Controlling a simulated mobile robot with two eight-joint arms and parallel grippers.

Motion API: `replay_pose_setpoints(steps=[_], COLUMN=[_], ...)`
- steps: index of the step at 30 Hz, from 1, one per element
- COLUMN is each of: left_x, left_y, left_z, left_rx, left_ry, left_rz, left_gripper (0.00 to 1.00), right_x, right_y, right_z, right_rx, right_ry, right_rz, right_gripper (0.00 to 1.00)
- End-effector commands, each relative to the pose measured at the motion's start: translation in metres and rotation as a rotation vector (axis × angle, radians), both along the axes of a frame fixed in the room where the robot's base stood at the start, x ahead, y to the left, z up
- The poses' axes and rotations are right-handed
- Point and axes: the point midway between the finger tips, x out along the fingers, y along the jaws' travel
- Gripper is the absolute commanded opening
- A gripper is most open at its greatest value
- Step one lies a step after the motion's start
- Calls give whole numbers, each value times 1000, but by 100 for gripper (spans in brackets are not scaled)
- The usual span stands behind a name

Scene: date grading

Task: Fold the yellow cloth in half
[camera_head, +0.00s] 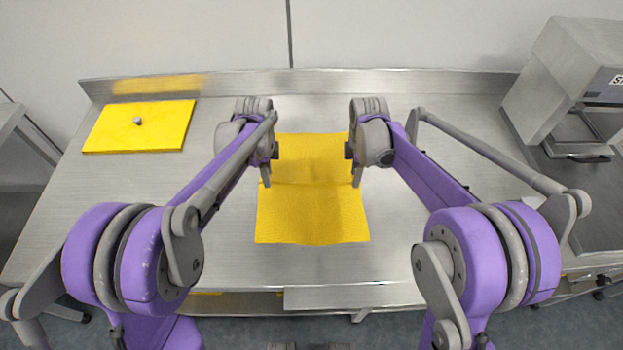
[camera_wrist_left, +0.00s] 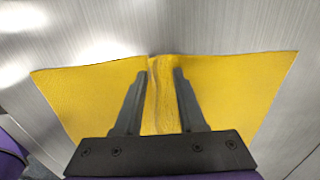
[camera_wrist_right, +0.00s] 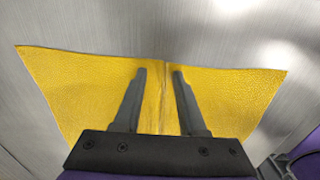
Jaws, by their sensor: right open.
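The yellow cloth (camera_head: 312,215) lies spread on the metal table, with a low crease running across its middle from left to right. My left gripper (camera_head: 265,186) is at the left end of this crease. In the left wrist view its fingers (camera_wrist_left: 163,75) stand apart, with a raised fold of the cloth (camera_wrist_left: 90,90) between them. My right gripper (camera_head: 356,186) is at the right end of the crease. In the right wrist view its fingers (camera_wrist_right: 160,75) are also apart, over the cloth (camera_wrist_right: 235,90) with the crease line between them.
A flat yellow slab (camera_head: 105,132) with a small grey knob (camera_head: 137,121) lies at the back left of the table (camera_head: 215,262). A grey machine (camera_head: 560,70) stands at the right. A raised metal edge runs along the back. Table around the cloth is clear.

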Motion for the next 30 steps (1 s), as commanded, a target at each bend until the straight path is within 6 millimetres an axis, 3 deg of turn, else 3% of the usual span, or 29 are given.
replay_pose_setpoints(steps=[12,30], left_x=[0,0], left_y=[0,0], left_z=[0,0], left_rx=[0,0], left_ry=[0,0], left_rz=[0,0], left_gripper=[0,0], right_x=[0,0], right_y=[0,0], right_z=[-1,-1], right_rx=[0,0], right_ry=[0,0], right_rz=[0,0], right_gripper=[0,0])
